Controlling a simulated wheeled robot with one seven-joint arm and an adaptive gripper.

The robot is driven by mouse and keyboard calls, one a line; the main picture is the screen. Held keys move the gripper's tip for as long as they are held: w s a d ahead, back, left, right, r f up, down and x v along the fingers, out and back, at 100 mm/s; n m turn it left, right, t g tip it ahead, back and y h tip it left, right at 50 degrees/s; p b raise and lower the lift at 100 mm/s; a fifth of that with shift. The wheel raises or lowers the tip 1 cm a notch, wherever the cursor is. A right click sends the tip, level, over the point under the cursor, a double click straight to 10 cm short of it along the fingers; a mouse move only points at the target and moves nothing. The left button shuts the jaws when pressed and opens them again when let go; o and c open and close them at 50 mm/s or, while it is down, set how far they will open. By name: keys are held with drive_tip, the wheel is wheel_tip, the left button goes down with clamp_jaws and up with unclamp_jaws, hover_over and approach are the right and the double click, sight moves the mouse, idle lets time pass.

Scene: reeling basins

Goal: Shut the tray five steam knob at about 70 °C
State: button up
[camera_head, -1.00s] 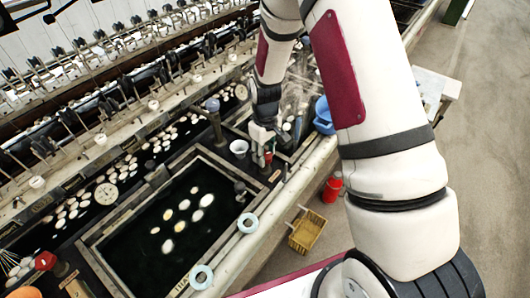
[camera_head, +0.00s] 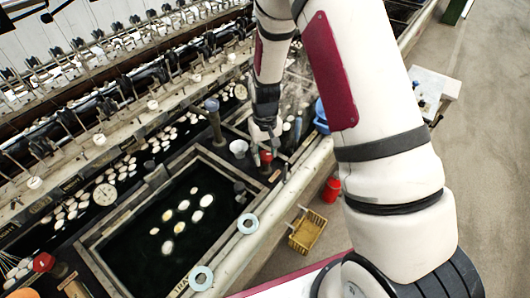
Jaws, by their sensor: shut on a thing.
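My gripper (camera_head: 264,132) points down at the far right corner of the near dark-water basin (camera_head: 135,222). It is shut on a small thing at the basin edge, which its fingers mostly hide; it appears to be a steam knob. A small dark red part (camera_head: 266,157) shows just below the fingers. A round white dial (camera_head: 105,194) is at the left of the basin, with its reading too small to make out. A post with a blue-grey top (camera_head: 212,105) stands left of my gripper. A red knob (camera_head: 44,262) is at the lower left.
A white cup (camera_head: 239,148) stands close left of my gripper. A blue bowl (camera_head: 321,112) is to its right. White rings (camera_head: 248,223) lie on the front ledge. A yellow basket (camera_head: 306,232) and a red bucket (camera_head: 332,188) are by the floor, with open floor at right.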

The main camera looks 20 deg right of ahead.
sight(265, 155)
drive_tip(key=o, duration=1.1)
drive_tip(key=shift+o, duration=0.2)
drive_tip(key=shift+r, duration=0.1)
wheel_tip(265, 155, up, 12)
